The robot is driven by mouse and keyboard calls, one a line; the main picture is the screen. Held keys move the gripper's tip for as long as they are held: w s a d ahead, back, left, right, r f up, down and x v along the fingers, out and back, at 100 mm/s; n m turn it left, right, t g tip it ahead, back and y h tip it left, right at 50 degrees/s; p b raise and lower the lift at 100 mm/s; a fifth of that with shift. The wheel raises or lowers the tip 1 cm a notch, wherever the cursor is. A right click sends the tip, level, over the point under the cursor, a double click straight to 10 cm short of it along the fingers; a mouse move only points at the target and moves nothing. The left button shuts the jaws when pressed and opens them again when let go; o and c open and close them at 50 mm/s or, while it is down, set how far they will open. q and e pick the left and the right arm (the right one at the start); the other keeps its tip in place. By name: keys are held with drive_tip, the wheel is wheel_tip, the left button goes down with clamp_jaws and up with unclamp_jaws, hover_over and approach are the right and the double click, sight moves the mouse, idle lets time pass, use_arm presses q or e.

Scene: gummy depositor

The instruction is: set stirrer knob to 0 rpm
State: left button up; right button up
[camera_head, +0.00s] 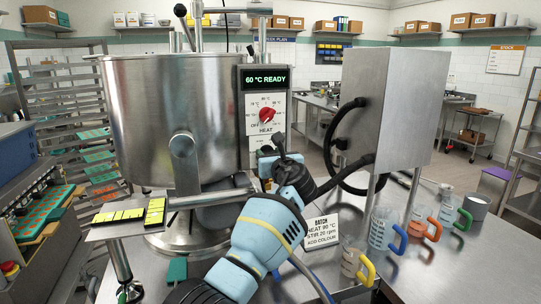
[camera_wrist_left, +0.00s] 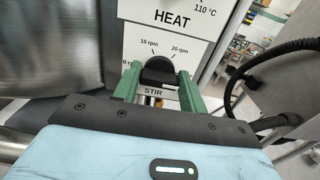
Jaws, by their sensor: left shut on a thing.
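The black stirrer knob (camera_wrist_left: 157,72) sits on the white STIR dial plate (camera_wrist_left: 133,45) in the left wrist view. The marks 10 rpm and 20 rpm show above it, and a partly covered 0 mark is at its left. My left gripper (camera_wrist_left: 159,86) has its two green fingers on either side of the knob and is shut on it. Which mark the knob points to is unclear. In the head view, my left gripper (camera_head: 267,163) is at the panel below the HEAT dial, and my wrist hides most of the knob. My right gripper is not in view.
The red HEAT knob (camera_head: 267,118) is just above, under a display (camera_head: 266,79) reading 60 °C READY. A large steel kettle (camera_head: 150,120) stands left. A steel box (camera_head: 385,100) with black hoses is right. Several handled jugs and a batch card (camera_head: 321,232) stand on the table.

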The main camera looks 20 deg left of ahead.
use_arm(q)
drive_tip(key=shift+n, duration=0.5)
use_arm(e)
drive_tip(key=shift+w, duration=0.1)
use_arm(q)
drive_tip(key=n+b, duration=0.3)
drive_tip(key=n, duration=0.8)
drive_tip(key=n+b, duration=0.3)
drive_tip(key=n, duration=0.9)
drive_tip(key=f+n+b, duration=0.1)
drive_tip(key=n+b, duration=0.2)
drive_tip(key=n, duration=0.8)
drive_tip(key=shift+f+n, duration=0.1)
drive_tip(key=shift+n, duration=0.3)
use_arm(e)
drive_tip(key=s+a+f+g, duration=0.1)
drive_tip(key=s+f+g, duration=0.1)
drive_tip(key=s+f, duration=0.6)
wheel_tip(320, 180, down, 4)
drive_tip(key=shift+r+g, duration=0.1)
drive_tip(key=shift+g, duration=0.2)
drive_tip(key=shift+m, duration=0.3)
